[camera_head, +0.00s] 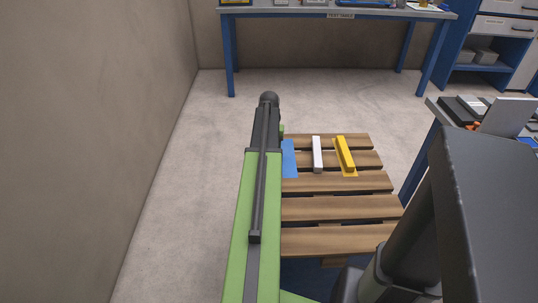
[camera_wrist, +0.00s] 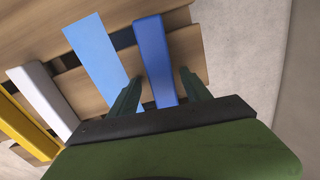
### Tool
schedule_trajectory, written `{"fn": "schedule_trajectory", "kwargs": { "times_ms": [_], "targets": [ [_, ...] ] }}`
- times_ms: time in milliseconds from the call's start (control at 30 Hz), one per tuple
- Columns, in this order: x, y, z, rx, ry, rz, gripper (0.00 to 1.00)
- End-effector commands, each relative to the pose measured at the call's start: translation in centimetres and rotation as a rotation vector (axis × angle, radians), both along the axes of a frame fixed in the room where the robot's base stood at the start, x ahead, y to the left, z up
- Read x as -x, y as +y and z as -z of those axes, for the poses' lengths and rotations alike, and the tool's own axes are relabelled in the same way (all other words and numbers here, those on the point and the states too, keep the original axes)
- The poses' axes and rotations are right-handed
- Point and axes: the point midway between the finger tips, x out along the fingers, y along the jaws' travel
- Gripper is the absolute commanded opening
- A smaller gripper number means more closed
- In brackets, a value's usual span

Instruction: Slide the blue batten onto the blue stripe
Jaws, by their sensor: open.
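The blue batten (camera_wrist: 154,55) lies on the wooden pallet in the wrist view, with its near end between the two fingers of my open gripper (camera_wrist: 158,86). A finger stands on each side of it; I cannot tell whether either touches it. The flat light-blue stripe (camera_wrist: 98,50) lies to the left of the batten, apart from it and slightly angled to it. The stripe also shows in the head view (camera_head: 290,158), partly hidden by my arm. The batten is hidden behind my arm in the head view.
The pallet (camera_head: 340,208) has gaps between its slats. A white batten (camera_head: 317,154) and a yellow batten (camera_head: 345,153) on a yellow stripe lie right of the blue stripe. A wall stands left, a workbench right, and a test table (camera_head: 340,14) behind. Open floor surrounds the pallet's far side.

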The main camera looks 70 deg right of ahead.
Motion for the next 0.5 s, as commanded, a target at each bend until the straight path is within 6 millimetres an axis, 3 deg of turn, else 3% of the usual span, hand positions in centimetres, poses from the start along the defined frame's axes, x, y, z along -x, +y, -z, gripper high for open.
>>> {"fn": "schedule_trajectory", "kwargs": {
  "times_ms": [267, 500],
  "targets": [
    [0.03, -0.01, 0.27, 0.0, 0.0, 0.0, 0.56],
    [0.05, -0.01, 0.27, 0.0, 0.0, 0.001, 0.26]
  ]
}}
